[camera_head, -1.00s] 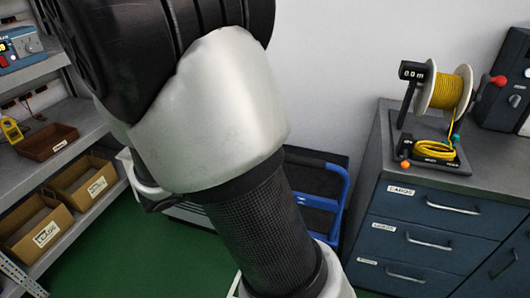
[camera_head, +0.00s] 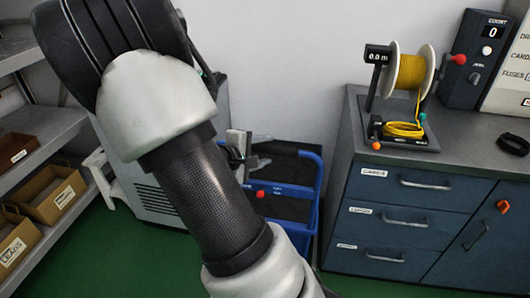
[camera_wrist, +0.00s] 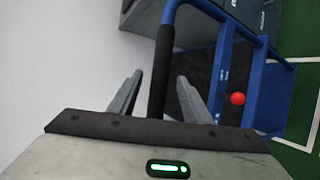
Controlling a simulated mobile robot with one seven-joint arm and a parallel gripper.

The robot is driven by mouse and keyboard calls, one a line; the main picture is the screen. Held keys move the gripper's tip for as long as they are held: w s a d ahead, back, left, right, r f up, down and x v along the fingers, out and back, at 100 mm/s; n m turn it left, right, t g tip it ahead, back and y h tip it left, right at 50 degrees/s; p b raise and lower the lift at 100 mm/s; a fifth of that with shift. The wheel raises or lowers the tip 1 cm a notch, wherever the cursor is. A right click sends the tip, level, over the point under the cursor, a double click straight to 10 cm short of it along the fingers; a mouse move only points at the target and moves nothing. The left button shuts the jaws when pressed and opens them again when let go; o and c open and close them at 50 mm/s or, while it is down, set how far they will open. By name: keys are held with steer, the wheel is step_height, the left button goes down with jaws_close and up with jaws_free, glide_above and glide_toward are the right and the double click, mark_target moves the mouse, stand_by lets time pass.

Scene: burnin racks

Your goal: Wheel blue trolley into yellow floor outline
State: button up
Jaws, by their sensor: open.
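The blue trolley (camera_head: 290,191) stands on the green floor against the wall, left of the drawer cabinet. It has dark shelves and a red knob (camera_head: 260,194). My arm covers part of its left side in the head view. In the wrist view the trolley's blue frame (camera_wrist: 258,75) carries a black handle grip (camera_wrist: 161,70) and the red knob (camera_wrist: 238,99). My gripper (camera_wrist: 160,78) is open, with the black grip showing between its two fingers; neither finger visibly presses on it. No yellow floor outline shows; the wrist view has white lines (camera_wrist: 303,60) on the floor.
The blue drawer cabinet (camera_head: 385,217) stands close to the trolley's right, with a yellow wire spool (camera_head: 411,72) on top. A grey vented unit (camera_head: 148,200) is left of the trolley. Shelves with cardboard bins (camera_head: 57,193) line the left. Green floor shows in front.

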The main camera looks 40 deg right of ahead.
steer(key=shift+w+d+f, duration=0.1)
steer(key=shift+d+f, duration=0.05)
steer(key=shift+d, duration=0.15)
jaws_close()
